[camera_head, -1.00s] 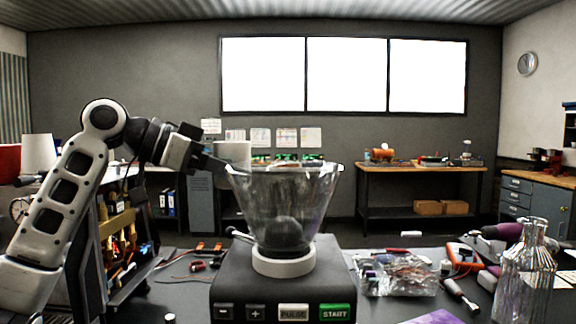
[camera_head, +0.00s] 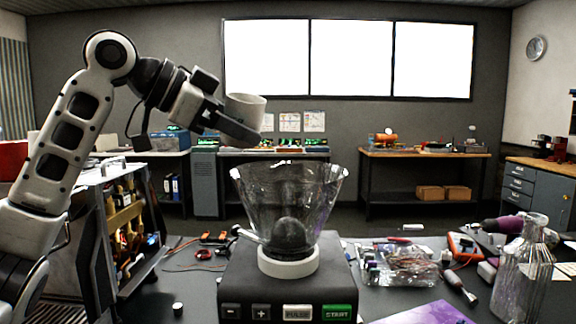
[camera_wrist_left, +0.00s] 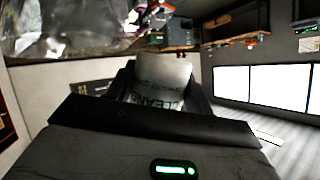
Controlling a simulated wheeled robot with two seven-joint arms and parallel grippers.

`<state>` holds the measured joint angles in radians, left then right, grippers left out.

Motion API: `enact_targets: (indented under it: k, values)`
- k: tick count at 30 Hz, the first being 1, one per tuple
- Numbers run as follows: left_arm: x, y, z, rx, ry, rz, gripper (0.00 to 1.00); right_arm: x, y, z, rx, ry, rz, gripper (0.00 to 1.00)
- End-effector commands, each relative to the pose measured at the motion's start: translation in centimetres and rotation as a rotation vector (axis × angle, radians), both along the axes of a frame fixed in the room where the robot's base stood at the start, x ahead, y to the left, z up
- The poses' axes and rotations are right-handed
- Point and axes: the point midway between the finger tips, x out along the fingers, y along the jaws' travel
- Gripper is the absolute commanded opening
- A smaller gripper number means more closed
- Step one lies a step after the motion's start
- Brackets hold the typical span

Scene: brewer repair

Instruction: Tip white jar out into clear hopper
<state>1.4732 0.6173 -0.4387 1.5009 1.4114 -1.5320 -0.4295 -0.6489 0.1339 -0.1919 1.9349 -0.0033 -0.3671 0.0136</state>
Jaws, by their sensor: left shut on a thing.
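The white jar (camera_head: 245,112) is held by my left gripper (camera_head: 238,125), which is shut on it, above and a little left of the clear hopper (camera_head: 318,190). The jar is slightly tilted in the head view; its contents cannot be seen. In the left wrist view the jar (camera_wrist_left: 163,80) sits between the fingers, with dark printed lettering on its side. The clear hopper stands on the dark brewer base (camera_head: 288,285) and holds a dark rounded lump low inside. My right gripper is not in view.
A clear ribbed bottle (camera_head: 522,275) stands at the right front. A plastic bag of parts (camera_head: 405,265), an orange meter (camera_head: 462,252) and a purple sheet (camera_head: 425,314) lie right of the base. A tool rack (camera_head: 120,220) stands on the left. Space above the hopper is clear.

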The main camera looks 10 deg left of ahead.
Motion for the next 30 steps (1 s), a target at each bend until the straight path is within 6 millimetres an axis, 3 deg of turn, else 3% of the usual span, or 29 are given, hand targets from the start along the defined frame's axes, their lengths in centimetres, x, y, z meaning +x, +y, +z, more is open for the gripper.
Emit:
enact_targets:
  k: [10, 19, 30]
  values:
    - [-0.8, -1.0, 1.0, 0.139, -0.109, 0.0, 0.24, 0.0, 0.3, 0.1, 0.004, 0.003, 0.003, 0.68]
    - [-1.6, -2.0, 0.1, 0.26, -0.198, -0.002, 0.24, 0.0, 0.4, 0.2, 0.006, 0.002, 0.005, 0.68]
    - [-1.7, -2.2, 1.0, 0.378, -0.287, 0.0, 0.24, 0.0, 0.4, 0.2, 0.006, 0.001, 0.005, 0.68]
